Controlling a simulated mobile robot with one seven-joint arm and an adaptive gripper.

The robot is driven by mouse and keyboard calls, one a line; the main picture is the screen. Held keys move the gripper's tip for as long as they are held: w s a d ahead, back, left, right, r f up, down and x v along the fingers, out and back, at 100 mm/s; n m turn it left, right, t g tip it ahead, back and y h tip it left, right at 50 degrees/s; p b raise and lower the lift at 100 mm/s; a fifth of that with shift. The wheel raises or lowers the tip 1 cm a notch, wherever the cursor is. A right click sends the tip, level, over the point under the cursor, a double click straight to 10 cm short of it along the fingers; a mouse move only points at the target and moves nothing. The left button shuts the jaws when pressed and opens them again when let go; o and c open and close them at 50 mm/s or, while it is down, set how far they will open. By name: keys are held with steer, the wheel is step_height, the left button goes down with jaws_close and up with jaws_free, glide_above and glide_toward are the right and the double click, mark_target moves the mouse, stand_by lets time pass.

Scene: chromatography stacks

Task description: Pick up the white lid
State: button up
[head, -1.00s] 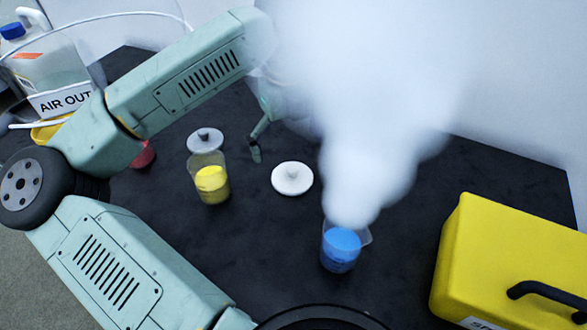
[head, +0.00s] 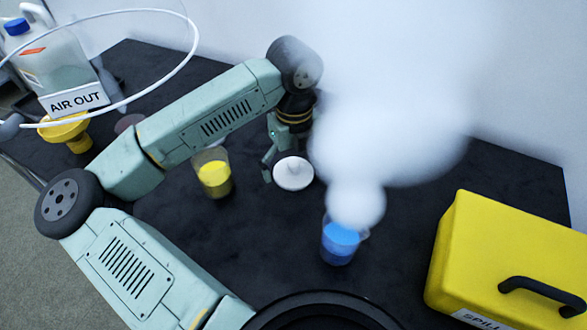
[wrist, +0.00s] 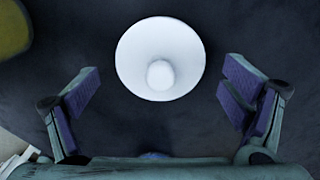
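The white lid (head: 293,174) is a round disc with a knob, lying on the dark table in the head view, to the right of the yellow beaker. In the wrist view the lid (wrist: 161,57) lies ahead of the fingertips, roughly centred between them, with its knob toward me. My gripper (wrist: 160,92) is open, its two fingers wide apart and nothing between them. In the head view my gripper (head: 279,165) hangs just beside and above the lid, and my arm and white vapour hide part of it.
A beaker of blue liquid (head: 340,242) stands front right of the lid, with thick white vapour (head: 385,110) rising from it. A beaker of yellow liquid (head: 213,174) stands to the left. A yellow case (head: 510,260) is at right.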

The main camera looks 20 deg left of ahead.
steer(key=shift+f, duration=0.1)
jaws_close()
stand_by(1.0)
